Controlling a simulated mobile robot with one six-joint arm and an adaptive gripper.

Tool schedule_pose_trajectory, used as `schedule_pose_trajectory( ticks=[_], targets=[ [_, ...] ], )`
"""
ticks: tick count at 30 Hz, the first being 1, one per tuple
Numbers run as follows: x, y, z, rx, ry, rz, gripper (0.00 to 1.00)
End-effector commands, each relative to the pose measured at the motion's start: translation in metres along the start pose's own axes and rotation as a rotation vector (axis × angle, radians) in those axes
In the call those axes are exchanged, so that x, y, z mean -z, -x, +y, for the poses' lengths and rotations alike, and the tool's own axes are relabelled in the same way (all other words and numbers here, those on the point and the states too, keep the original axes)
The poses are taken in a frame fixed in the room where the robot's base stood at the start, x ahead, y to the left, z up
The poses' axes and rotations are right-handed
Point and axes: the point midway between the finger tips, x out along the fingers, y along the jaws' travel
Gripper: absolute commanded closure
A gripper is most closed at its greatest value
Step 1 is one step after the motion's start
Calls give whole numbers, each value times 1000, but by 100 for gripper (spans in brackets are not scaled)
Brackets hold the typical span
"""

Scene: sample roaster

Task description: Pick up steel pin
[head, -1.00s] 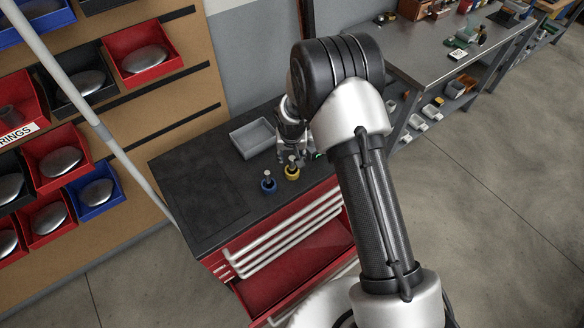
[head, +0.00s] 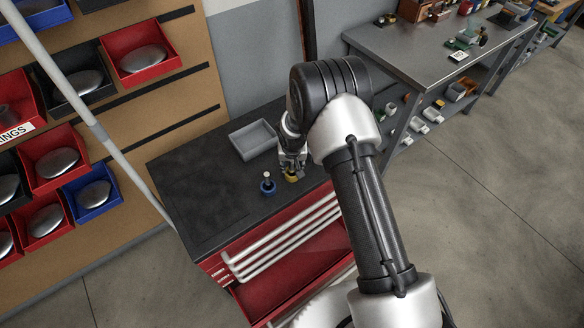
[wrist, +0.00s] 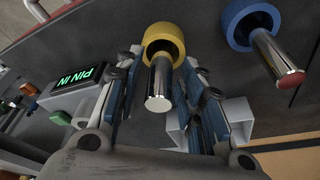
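A shiny steel pin (wrist: 160,84) stands in a yellow round holder (wrist: 164,38) on the dark bench top. In the head view the yellow holder (head: 291,177) sits under my gripper (head: 292,168), which mostly hides its pin. In the wrist view my gripper (wrist: 162,66) has one finger on each side of this pin, with gaps showing, so it looks open. A second steel pin (wrist: 279,58) stands in a blue holder (wrist: 251,22), to the right in the wrist view. In the head view the blue holder (head: 267,186) is left of my gripper.
A grey tray (head: 253,140) lies on the cabinet top (head: 190,190) behind the holders. A small box with a green "PIN IN" display (wrist: 80,84) is beside my gripper in the wrist view. The cabinet's left top is clear. Another workbench (head: 430,60) stands at the right.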

Motion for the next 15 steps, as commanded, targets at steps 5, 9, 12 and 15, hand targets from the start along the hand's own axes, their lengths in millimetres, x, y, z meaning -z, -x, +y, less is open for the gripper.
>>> schedule_pose_trajectory(
  ticks=[5,9,12,15],
  targets=[
    [0,0,0,0,0,0,79],
    [0,0,0,0,0,0,88],
    [0,0,0,0,0,0,95],
    [0,0,0,0,0,0,100]
  ],
)
